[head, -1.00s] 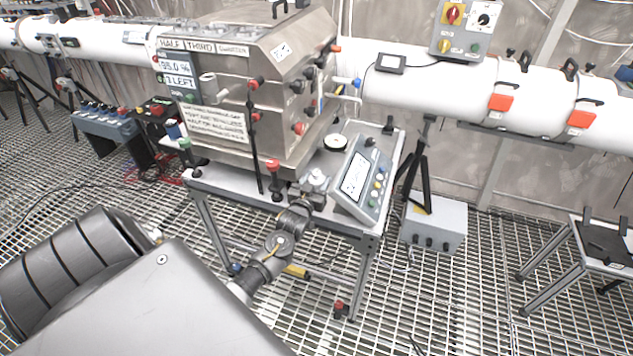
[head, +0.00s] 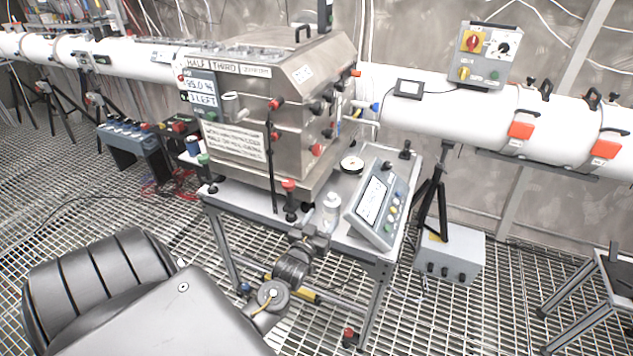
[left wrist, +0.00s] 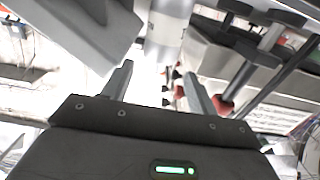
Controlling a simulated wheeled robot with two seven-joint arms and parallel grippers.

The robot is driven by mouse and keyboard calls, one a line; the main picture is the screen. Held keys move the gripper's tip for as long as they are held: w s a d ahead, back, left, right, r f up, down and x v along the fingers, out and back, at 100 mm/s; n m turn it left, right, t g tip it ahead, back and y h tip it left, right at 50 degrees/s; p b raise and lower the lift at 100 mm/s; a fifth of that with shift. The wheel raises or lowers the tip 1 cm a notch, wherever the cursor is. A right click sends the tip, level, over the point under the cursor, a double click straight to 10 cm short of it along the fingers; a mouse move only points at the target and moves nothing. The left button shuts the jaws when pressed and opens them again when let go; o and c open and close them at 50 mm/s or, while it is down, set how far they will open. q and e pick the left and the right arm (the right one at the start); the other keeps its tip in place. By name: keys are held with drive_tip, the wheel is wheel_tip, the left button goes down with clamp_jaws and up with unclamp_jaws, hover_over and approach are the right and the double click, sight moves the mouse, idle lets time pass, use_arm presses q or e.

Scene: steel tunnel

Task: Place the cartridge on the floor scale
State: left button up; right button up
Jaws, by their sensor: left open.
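A small pale cylinder (head: 331,208), which looks like the cartridge, stands upright at the front edge of the steel table (head: 345,240). My left gripper (head: 321,229) is just in front of and below it. In the left wrist view, my left gripper (left wrist: 160,90) has its two fingers spread, with nothing clearly held between them. A pale cylinder (left wrist: 168,25) shows just beyond the fingertips; I cannot tell whether it touches them. I cannot make out a floor scale for sure. My right gripper is not in view.
A steel box machine (head: 265,110) stands on the table behind the cylinder. A tilted console with a display (head: 378,205) is close on its right. A red-topped post (head: 289,198) is close on its left. A grey box (head: 450,256) sits on the grating floor.

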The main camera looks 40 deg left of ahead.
use_arm(q)
drive_tip(key=v, duration=0.3)
drive_tip(key=shift+s+d, duration=0.1)
drive_tip(key=shift+s, duration=0.3)
